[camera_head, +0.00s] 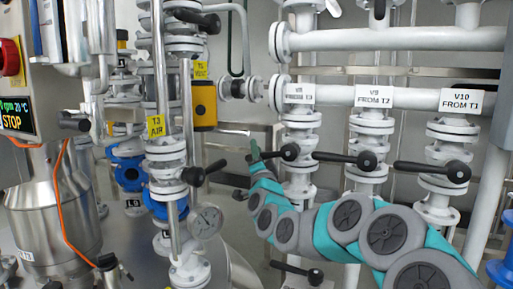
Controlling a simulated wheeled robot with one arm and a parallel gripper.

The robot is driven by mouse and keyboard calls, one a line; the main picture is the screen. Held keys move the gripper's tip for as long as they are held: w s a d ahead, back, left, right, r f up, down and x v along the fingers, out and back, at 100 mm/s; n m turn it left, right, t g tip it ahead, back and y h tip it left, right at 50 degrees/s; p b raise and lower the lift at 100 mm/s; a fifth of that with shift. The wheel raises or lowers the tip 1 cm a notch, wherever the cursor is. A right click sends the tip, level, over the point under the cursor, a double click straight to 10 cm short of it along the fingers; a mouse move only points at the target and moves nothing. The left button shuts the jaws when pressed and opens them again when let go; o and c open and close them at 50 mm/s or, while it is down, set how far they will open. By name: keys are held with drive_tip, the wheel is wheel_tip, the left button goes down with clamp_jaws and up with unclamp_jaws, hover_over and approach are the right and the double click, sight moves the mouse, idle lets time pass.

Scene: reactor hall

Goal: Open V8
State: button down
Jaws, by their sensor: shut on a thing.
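The V8 label (299,93), reading "V8 FROM T1", is on the horizontal white pipe right of centre. Below it, the V8 valve (299,135) stands on a white vertical pipe. Its black lever (289,153) has a round hub on the valve and points left, about level. My gripper (257,153), at the far end of my teal and grey arm, is shut on the outer left part of this lever. The fingers are small in view, and the lever's tip is partly hidden by them.
V9 (374,96) and V10 (461,101) stand to the right; their black levers also point left, and V9's ends close to V8's hub. Left are the T3 AIR valve (156,127), a round gauge (207,222) and a steel vessel (52,215).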

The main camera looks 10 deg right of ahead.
drive_tip(key=shift+s+d+f+n+g, duration=0.95)
drive_tip(key=shift+d+f+n+g, duration=0.5)
drive_tip(key=shift+n, duration=0.6)
drive_tip(key=shift+s+d+f+n+g, duration=0.9)
drive_tip(key=shift+d+f+n+g, duration=0.2)
drive_tip(key=shift+f+n+g, duration=0.7)
drive_tip(key=shift+s+d+f+n+g, duration=0.95)
drive_tip(key=shift+d+f+n+g, duration=0.6)
drive_tip(key=shift+n, duration=0.7)
drive_tip(key=shift+a+f, duration=0.15)
drive_tip(key=shift+a, duration=0.1)
drive_tip(key=c, duration=0.7)
unclamp_jaws()
drive_tip(key=shift+d, duration=0.1)
